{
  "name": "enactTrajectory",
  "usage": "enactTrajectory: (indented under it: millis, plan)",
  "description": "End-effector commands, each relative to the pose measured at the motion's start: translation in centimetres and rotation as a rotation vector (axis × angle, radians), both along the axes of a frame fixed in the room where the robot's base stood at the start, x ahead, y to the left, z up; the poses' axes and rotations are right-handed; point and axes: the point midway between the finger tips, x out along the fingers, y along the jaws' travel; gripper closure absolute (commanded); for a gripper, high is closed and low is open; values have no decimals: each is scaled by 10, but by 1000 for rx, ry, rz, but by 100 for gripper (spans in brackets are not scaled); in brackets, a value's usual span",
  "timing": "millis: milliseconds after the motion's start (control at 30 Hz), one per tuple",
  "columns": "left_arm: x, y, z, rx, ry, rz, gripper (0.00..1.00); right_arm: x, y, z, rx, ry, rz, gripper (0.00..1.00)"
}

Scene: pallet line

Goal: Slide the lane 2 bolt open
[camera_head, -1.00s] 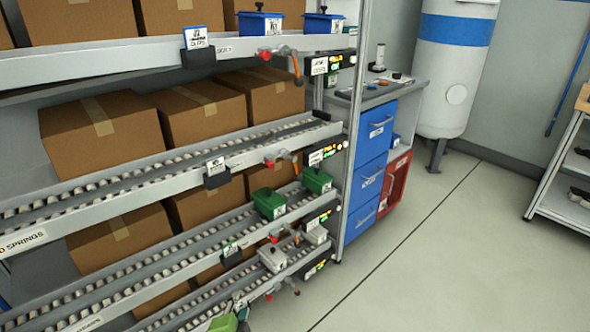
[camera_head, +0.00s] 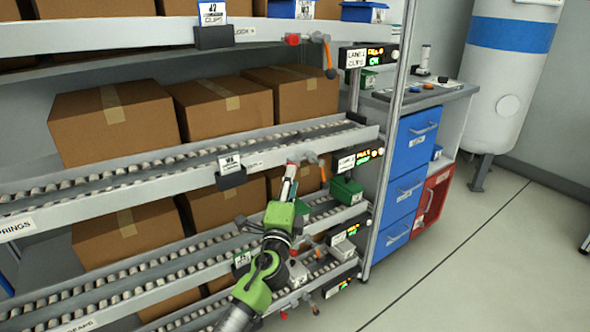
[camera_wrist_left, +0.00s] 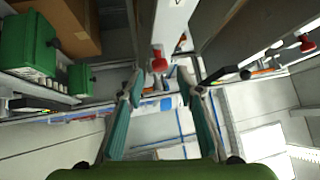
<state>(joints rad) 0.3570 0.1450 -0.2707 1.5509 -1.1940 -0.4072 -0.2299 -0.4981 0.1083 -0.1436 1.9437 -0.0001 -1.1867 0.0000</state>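The lane 2 roller lane (camera_head: 200,160) is the middle rail of the rack, with a sign and lit display (camera_head: 346,162) at its right end. My left gripper (camera_head: 290,172) reaches up from below to the rail's front edge, at the lane 2 bolt; the fingers mostly cover the bolt in the head view. In the left wrist view the bolt's red knob (camera_wrist_left: 159,62) shows just ahead of the two fingertips (camera_wrist_left: 165,88). The fingers are wide apart with nothing held between them. Whether either finger touches the knob cannot be told. My right gripper is in neither view.
The lane 1 red knob (camera_head: 292,39) is on the rail above. Green bins (camera_head: 346,190) are below right. A blue drawer cabinet (camera_head: 405,190) stands right, beside open floor.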

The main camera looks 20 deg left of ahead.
Motion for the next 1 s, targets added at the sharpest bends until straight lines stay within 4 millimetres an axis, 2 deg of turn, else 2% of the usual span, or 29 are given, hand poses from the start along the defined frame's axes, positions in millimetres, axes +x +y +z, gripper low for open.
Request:
enactTrajectory:
  millis: [100, 300, 467, 733, 767, 867, 1000]
  plan:
    - [22, 3, 5, 0, -2, -1, 67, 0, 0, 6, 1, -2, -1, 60]
    - [45, 6, 8, -2, 1, 0, 67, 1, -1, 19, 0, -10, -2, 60]
    - [53, 7, 10, -1, 1, -1, 67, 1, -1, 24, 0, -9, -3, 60]
    - [54, 7, 11, -2, 1, -1, 67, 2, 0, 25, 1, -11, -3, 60]
    - [53, 7, 11, -2, 1, -1, 72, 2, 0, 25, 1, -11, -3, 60]
    - [53, 7, 11, -2, 1, -1, 98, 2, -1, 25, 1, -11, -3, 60]
    - [53, 7, 11, -2, 1, -1, 100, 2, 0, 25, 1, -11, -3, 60]
